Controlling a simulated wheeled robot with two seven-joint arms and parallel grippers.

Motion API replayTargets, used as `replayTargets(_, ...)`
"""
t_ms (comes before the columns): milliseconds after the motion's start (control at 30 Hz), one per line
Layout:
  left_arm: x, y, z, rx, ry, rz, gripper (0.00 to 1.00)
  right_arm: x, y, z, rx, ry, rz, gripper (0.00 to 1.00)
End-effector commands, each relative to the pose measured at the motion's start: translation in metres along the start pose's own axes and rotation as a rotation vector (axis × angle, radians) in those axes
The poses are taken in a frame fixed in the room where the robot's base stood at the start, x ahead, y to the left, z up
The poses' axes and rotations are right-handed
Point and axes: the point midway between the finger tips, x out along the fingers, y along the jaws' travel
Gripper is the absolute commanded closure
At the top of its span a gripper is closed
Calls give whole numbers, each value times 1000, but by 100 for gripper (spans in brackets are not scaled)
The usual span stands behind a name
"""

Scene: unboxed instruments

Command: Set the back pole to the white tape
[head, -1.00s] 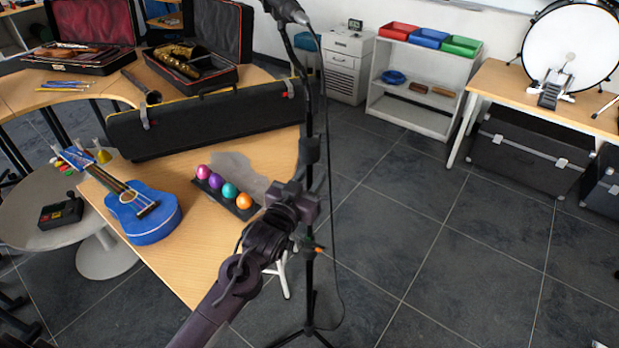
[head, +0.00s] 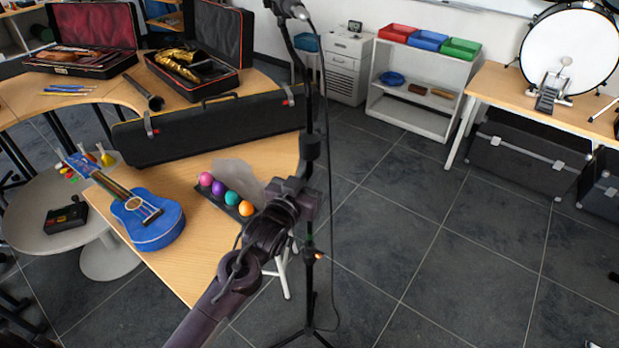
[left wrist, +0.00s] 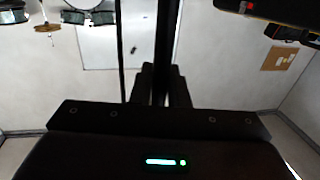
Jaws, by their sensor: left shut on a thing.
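A black microphone stand stands on the floor in the middle of the head view, with a microphone (head: 291,8) at the top. Its upright pole (head: 310,115) carries a dark collar (head: 311,147) and, lower down, a small orange part (head: 318,255). My left gripper (head: 308,195) is around the pole between the collar and the orange part. In the left wrist view the dark pole (left wrist: 164,45) rises between the two fingers (left wrist: 163,86), which are shut on it. I cannot make out white tape on the pole. My right gripper is not in view.
A wooden table with a blue ukulele (head: 147,217), several coloured balls (head: 232,199) and a long black case (head: 205,133) lies left of the stand. A white shelf (head: 418,120) and a bass drum (head: 570,50) are behind. A cable hangs beside the pole.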

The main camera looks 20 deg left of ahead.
Motion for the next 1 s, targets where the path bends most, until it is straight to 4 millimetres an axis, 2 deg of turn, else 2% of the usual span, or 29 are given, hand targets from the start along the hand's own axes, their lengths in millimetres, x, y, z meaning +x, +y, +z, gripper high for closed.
replayTargets(33,1,-3,-40,-1,36,-5,100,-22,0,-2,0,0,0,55)
replayTargets(233,0,-3,-90,-1,36,-6,100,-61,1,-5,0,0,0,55)
replayTargets(400,0,-3,-116,-1,34,-6,100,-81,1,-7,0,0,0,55)
replayTargets(533,0,-3,-123,-1,34,-6,100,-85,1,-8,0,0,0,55)
replayTargets(833,0,-3,-122,-1,34,-5,100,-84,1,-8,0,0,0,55)
replayTargets(867,0,-3,-122,-1,34,-5,85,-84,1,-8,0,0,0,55)
replayTargets(1000,-1,-2,-119,-1,28,-4,67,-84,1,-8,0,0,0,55)
